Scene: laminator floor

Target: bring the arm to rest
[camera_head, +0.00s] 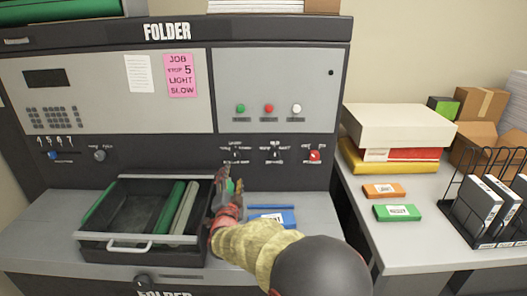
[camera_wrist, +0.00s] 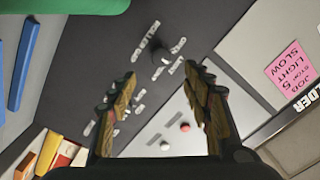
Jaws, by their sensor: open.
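My gripper (camera_head: 227,186) is in front of the folder machine's dark lower panel, just right of the black tray (camera_head: 141,240). In the wrist view its two fingers (camera_wrist: 163,83) stand apart with nothing held between them. My forearm partly hides a blue object (camera_head: 275,215) on the ledge. A small green patch shows behind the fingers in the head view; I cannot tell what it is.
Green and pale rollers (camera_head: 173,208) lie in the tray. Red switch (camera_head: 315,155) is on the panel's right. The side table holds a white box (camera_head: 398,124), an orange box (camera_head: 384,191), a green box (camera_head: 397,212) and a black wire rack (camera_head: 470,222). Cardboard boxes (camera_head: 482,104) stand behind.

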